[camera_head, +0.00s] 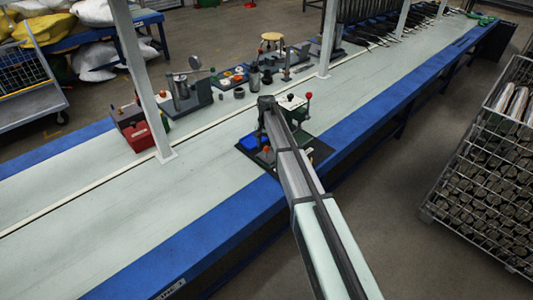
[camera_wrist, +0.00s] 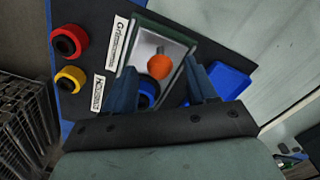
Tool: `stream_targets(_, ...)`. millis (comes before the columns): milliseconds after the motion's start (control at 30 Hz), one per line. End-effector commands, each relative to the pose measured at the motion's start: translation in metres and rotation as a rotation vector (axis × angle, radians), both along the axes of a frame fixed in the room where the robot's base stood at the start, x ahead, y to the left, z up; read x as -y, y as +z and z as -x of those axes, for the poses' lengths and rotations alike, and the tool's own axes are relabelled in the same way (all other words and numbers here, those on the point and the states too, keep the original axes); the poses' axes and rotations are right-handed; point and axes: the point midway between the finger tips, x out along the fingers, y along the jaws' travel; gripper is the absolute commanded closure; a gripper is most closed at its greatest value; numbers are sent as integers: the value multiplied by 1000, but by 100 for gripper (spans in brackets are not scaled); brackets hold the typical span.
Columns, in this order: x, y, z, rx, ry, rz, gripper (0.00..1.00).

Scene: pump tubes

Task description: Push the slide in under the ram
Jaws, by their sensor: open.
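In the wrist view, an orange ball knob (camera_wrist: 159,67) stands on a grey metal plate (camera_wrist: 148,45), seemingly the slide, inside a dark green frame (camera_wrist: 172,32). My gripper (camera_wrist: 161,72) is open and empty, with one finger to each side of the knob; whether either touches it I cannot tell. In the head view, the knob shows as a small red-orange dot (camera_head: 267,149) beside my arm. A small press-like device with a red-knobbed lever (camera_head: 308,97) stands just behind my arm. The ram itself cannot be made out; my arm hides part of the station.
A blue tray (camera_wrist: 228,80) lies right of the fingers on the dark board. A red ring (camera_wrist: 69,41) and a yellow ring (camera_wrist: 70,80) lie left, near white labels. A blue ring (camera_wrist: 149,92) is partly behind the left finger. The bench left of the station (camera_head: 150,215) is clear.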

Motion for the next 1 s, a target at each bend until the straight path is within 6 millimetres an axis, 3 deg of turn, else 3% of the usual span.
stream_targets(100, 0, -21, 0, -2, 0, 1, 43)
stream_targets(300, 0, -43, 0, -1, 0, 1, 43)
stream_targets(767, 0, -53, 0, 0, 0, 0, 43)
stream_targets(1000, 0, -53, 0, 0, 0, 0, 63)
